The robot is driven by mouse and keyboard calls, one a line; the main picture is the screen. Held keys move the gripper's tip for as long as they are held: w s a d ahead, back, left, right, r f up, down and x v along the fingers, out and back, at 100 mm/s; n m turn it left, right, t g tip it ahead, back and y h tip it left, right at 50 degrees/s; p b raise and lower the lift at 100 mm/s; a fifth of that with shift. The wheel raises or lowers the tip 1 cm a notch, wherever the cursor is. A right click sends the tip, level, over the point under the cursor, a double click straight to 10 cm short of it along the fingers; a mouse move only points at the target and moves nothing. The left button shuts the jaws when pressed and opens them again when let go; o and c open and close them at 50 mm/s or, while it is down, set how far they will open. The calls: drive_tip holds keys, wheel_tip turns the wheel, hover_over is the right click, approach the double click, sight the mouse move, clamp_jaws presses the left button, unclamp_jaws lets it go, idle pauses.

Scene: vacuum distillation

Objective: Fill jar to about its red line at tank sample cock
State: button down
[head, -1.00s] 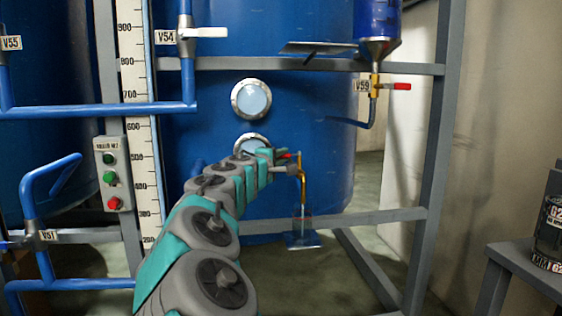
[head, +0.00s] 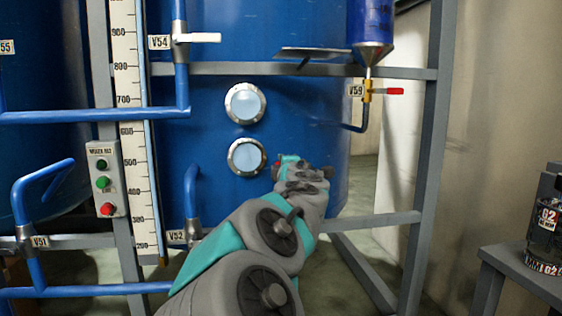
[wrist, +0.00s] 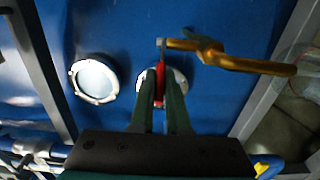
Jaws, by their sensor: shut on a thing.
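My gripper (wrist: 160,92) is shut on the red lever (wrist: 159,84) of the sample cock, with the lever between its two fingers in the wrist view. In the head view the gripper (head: 284,162) is in front of the blue tank (head: 215,85), just right of the lower sight glass. My arm hides the cock there.
Two round sight glasses (head: 245,103) are on the tank. A grey frame post (head: 428,140) stands to the right. Blue pipes and valve V52 (head: 192,232) are left of my arm. A dark G2 container (head: 545,225) stands on a grey stand (head: 515,258) at far right.

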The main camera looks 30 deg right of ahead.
idle(0.5)
drive_tip(key=c, duration=0.9)
unclamp_jaws()
drive_tip(key=v, duration=0.7)
drive_tip(key=shift+s, duration=0.4)
